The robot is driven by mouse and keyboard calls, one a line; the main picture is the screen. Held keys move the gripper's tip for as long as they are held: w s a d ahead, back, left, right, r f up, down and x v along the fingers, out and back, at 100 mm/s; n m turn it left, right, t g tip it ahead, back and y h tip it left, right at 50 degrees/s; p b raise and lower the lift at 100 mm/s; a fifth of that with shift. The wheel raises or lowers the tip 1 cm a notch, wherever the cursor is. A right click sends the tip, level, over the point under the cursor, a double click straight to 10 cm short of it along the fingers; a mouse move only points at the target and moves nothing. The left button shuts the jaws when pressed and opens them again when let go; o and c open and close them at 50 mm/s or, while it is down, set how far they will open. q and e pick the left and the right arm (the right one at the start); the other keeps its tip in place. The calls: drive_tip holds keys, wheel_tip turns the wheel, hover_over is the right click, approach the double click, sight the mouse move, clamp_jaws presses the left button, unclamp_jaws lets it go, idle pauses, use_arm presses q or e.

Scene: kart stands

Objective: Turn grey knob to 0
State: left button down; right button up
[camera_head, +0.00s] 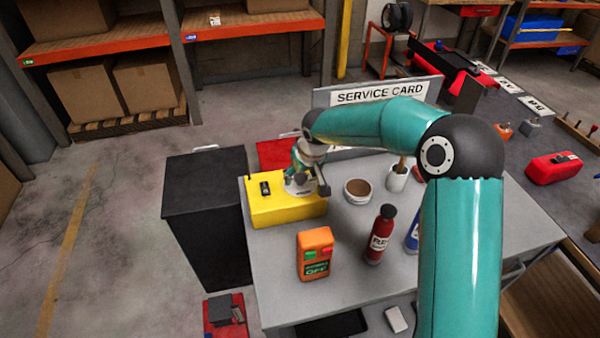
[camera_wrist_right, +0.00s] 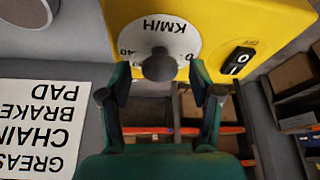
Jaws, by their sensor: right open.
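The grey knob (camera_wrist_right: 158,66) sits on a white round dial (camera_wrist_right: 150,35) marked KM/H, on a yellow box (camera_wrist_right: 225,15). Numbers on the dial are partly covered by the knob and my gripper, so I cannot read the knob's setting. In the head view the yellow box (camera_head: 270,211) stands on the grey table's left end. My right gripper (camera_wrist_right: 161,94) is open, with its fingertips apart on either side of and just short of the knob. It also shows in the head view (camera_head: 308,184), over the dial, hiding the knob. My left gripper is not in view.
A black rocker switch (camera_wrist_right: 238,60) is on the box beside the dial. An orange device (camera_head: 315,254), a red bottle (camera_head: 380,235), a brown-filled bowl (camera_head: 358,191) and a white cup (camera_head: 396,179) stand on the table. A black cabinet (camera_head: 205,190) is left of it.

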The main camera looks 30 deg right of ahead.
drive_tip(key=c, duration=1)
drive_tip(key=shift+a, duration=0.2)
drive_tip(key=shift+c, duration=0.6)
drive_tip(key=shift+d, duration=0.15)
